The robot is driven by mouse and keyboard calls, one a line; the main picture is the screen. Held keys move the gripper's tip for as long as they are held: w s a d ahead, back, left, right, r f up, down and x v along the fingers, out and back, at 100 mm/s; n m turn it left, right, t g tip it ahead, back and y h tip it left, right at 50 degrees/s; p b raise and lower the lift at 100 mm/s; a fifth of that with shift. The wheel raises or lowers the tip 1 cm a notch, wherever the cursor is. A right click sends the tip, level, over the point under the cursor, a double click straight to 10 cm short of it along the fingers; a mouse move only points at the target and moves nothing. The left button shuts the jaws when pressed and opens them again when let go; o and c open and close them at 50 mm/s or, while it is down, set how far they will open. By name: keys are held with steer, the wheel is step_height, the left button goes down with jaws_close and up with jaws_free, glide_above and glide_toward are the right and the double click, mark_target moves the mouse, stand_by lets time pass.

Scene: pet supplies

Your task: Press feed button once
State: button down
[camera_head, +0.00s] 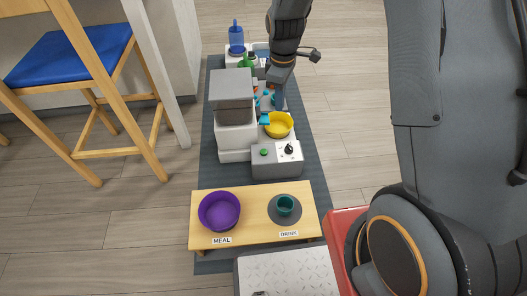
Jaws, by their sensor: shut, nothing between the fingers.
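A feeder with a grey hopper (232,92) and white body (236,134) stands on the mat. In front of it is a grey control box (277,167) with a green button (264,152) on top at the left and a black knob (289,149) on a white plate at the right. The button's label, if any, is too small to read. My gripper (276,98) is behind the yellow bowl, pointing down, apart from the button. It is shut and holds nothing; its fingertips are small and partly lost among the things behind.
A yellow bowl (279,131) stands just behind the control box. A low wooden stand (252,213) in front carries a purple bowl (219,211) and a teal cup (285,205). A blue bottle (236,38) stands at the back. A stool (85,62) is at the left.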

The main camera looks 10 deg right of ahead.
mark_target(264, 151)
steer(key=w+a+f+n+b, duration=0.2)
steer(key=w+f+b, duration=0.2)
steer(key=f, duration=0.5)
steer(key=w+a+f+n+b, duration=0.1)
steer(key=w+f+n+b, duration=0.2)
steer(key=f, duration=0.7)
steer(key=shift+w+a+f+b, duration=0.15)
steer(key=shift+w+a+b, duration=0.25)
steer(key=shift+w+b, duration=0.2)
step_height(264, 151, down, 14)
steer(key=b, duration=0.5)
steer(key=shift+r, duration=0.2)
steer(key=shift+f, duration=0.2)
